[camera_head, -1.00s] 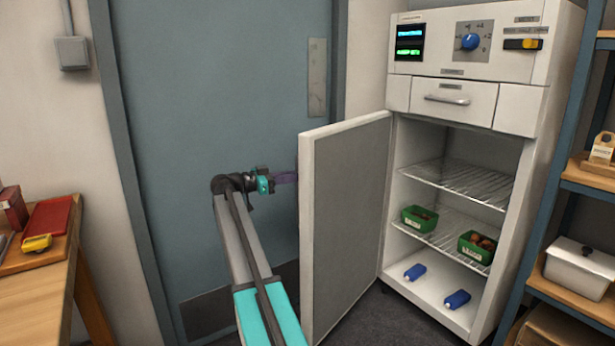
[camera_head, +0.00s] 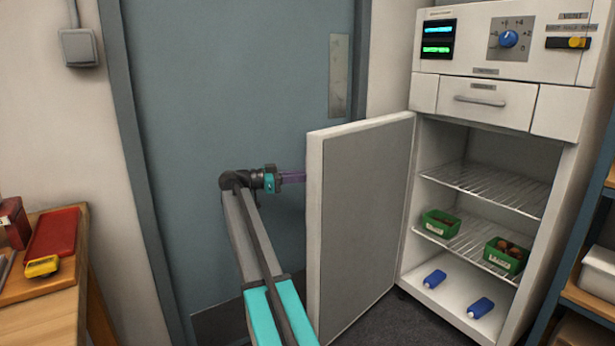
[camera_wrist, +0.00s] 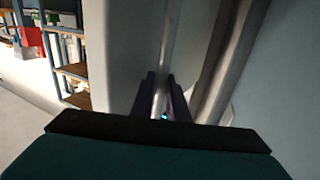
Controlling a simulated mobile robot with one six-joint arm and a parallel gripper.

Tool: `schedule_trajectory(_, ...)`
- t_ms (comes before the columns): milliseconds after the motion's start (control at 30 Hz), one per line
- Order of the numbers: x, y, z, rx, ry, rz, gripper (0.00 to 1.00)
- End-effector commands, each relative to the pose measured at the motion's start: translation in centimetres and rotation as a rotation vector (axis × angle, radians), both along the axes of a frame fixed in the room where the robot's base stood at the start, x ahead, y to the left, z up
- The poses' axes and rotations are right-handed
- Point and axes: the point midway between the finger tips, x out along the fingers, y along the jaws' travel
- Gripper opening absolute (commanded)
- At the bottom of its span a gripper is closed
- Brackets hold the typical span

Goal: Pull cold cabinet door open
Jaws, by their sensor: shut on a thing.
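The cold cabinet (camera_head: 426,93) stands at the right with its white door (camera_head: 362,220) swung wide open, its grey inner face toward me. My gripper (camera_head: 298,177) is at the door's outer side, near its free edge; the door hides the fingertips in the head view. In the wrist view my gripper (camera_wrist: 163,100) is shut on the door handle (camera_wrist: 168,50), a pale bar between the two dark fingers.
Inside the cabinet are wire shelves with a green punnet (camera_head: 440,223), another green punnet (camera_head: 506,255), and two blue items on the floor. A wooden table (camera_head: 50,300) is at left, a shelf rack (camera_head: 590,230) at right. A blue-grey room door (camera_head: 230,80) stands behind my arm.

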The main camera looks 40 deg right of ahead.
Motion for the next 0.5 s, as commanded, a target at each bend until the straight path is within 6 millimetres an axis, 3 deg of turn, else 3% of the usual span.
schedule_trajectory(267,0.06,-0.04,0.09,-0.002,0.0,0.002,0.0)
schedule_trajectory(300,0.06,-0.03,0.09,-0.002,0.0,0.002,0.17)
schedule_trajectory(400,0.09,0.01,0.08,-0.002,0.0,0.003,0.33)
schedule_trajectory(500,0.13,0.08,0.05,-0.001,0.0,0.003,0.33)
